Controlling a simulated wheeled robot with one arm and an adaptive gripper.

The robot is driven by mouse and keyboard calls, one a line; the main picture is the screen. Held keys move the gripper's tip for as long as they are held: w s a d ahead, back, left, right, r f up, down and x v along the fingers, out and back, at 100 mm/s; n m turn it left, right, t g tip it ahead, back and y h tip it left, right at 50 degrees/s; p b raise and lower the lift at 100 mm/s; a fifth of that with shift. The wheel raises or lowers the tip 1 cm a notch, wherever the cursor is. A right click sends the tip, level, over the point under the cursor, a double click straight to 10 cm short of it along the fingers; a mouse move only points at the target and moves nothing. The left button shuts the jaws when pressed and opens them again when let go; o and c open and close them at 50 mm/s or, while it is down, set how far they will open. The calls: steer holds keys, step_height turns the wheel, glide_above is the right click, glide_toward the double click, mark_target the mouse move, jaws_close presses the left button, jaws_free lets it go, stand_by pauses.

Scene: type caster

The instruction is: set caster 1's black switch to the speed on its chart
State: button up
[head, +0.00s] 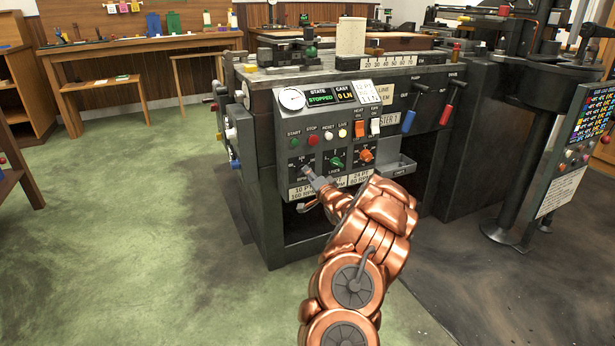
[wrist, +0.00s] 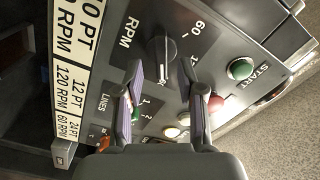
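Caster 1 (head: 262,170) is a dark machine with a sloped control panel; its state display (head: 320,97) reads STOPPED. The black switch (wrist: 158,58) is a round knob labelled RPM, with 60 and a partly hidden number beside it. Its exact setting is unclear. The chart (wrist: 67,75) along the panel's lower edge lists 120 RPM for 12 PT and 60 RPM for 24 PT; in the head view its first entry reads 160 RPM. My gripper (wrist: 162,72) is open, fingertips on either side of the knob; contact is unclear. In the head view my gripper (head: 316,182) covers the panel's lower left.
Green start (wrist: 240,68) and red stop (wrist: 215,103) buttons sit close to one finger. A green LINES knob (head: 337,163) and an orange knob (head: 366,155) are to the right. Blue (head: 408,122) and red (head: 447,115) levers stand farther right. Green floor is clear at left.

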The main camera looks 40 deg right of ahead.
steer(key=shift+x, duration=1)
jaws_close()
